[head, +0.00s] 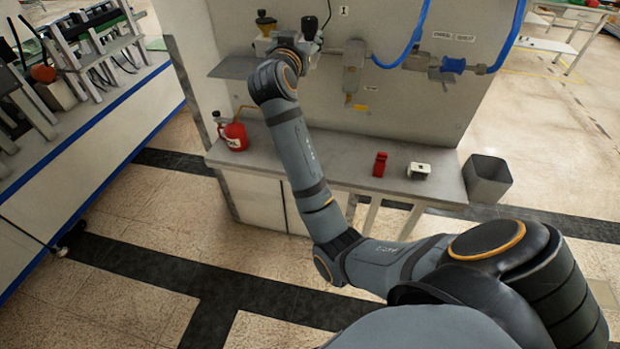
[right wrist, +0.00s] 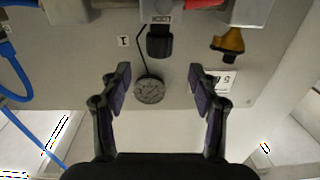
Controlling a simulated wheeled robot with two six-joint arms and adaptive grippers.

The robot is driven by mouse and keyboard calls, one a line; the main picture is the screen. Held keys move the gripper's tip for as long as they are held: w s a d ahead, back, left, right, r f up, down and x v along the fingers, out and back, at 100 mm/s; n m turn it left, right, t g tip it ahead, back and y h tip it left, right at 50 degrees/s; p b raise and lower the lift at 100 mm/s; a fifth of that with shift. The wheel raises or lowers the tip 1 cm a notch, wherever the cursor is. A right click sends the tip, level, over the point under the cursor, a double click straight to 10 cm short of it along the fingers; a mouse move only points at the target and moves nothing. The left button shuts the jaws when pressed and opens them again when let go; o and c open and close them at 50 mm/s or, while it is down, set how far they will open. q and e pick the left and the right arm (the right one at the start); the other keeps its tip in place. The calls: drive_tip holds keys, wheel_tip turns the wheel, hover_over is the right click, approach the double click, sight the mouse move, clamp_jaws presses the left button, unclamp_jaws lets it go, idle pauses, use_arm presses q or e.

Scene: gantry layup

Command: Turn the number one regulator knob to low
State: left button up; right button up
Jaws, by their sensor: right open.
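The number one regulator knob (right wrist: 159,42) is black and ribbed, and sits near the top centre of the right wrist view, beside a label with a single stroke (right wrist: 122,41). A round gauge (right wrist: 149,89) is just below it in that view. The knob also shows in the head view (head: 309,27), at the wall panel. My right gripper (right wrist: 160,70) is open and empty, its fingers apart to either side, facing the knob without visible contact. In the head view my right gripper (head: 288,42) is at the panel, mostly hidden by its own wrist. My left gripper is out of view.
A yellow-and-black fitting (right wrist: 228,42) is close beside the knob. The bench below holds a red can (head: 233,135), a red block (head: 380,163) and a pale box (head: 419,170).

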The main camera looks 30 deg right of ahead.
drive_tip(key=s+a+f+n+g+y, duration=0.1)
drive_tip(key=s+f, duration=0.3)
drive_tip(key=f, duration=0.5)
drive_tip(key=s+a+f+n+g+y, duration=0.1)
drive_tip(key=s+a+f+n+y, duration=0.1)
drive_tip(key=f, duration=0.7)
drive_tip(key=s+a+f+n+g+y, duration=0.2)
drive_tip(key=s+f+y, duration=0.2)
drive_tip(key=f, duration=0.5)
drive_tip(key=shift+s+f+n, duration=0.35)
drive_tip(key=shift+s+n, duration=0.05)
drive_tip(key=shift+s, duration=0.55)
